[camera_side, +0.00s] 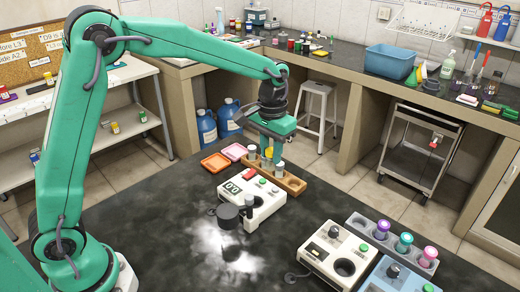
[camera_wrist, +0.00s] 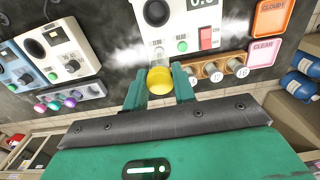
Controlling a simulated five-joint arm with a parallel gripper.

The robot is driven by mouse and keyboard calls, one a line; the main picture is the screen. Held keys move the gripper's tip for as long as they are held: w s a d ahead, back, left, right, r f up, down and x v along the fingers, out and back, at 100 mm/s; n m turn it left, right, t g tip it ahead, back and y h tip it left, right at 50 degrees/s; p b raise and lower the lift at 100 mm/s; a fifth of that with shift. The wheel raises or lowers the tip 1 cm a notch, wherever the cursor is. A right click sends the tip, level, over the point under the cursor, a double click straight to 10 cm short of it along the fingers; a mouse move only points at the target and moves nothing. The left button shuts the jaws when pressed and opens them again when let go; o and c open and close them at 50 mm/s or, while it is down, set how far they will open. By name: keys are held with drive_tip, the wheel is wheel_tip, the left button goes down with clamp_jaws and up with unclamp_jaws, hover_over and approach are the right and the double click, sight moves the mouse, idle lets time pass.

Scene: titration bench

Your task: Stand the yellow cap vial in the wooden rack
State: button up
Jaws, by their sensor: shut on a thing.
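The yellow cap vial shows its round yellow cap (camera_wrist: 160,80) between my two green fingers in the wrist view. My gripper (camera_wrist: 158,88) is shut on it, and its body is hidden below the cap. In the side view, my gripper (camera_side: 268,146) is over the wooden rack (camera_side: 293,185), with a bit of yellow showing beneath it. In the wrist view, the rack (camera_wrist: 227,72) is just right of the cap, with several round tops or slots and small labels. Pale vials show in the rack in the side view. I cannot tell whether the held vial touches the rack.
A white instrument with a display (camera_side: 240,190) stands directly in front of the rack. Orange (camera_side: 215,161) and pink (camera_side: 234,152) trays lie left of it. More instruments and a grey holder (camera_side: 400,245) with purple, teal and pink capped vials stand at the front right. The dark bench's left front is clear.

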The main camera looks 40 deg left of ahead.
drive_tip(key=w, duration=1)
drive_tip(key=shift+s+d+f, duration=0.1)
drive_tip(key=shift+d+f, duration=0.1)
drive_tip(key=shift+f, duration=1.2)
drive_tip(key=shift+d+f, duration=0.15)
drive_tip(key=shift+f, duration=1.25)
drive_tip(key=shift+f, duration=0.1)
drive_tip(key=shift+f, duration=1.95)
drive_tip(key=shift+f, duration=1.4)
drive_tip(key=o, duration=1.3)
drive_tip(key=shift+r, duration=0.15)
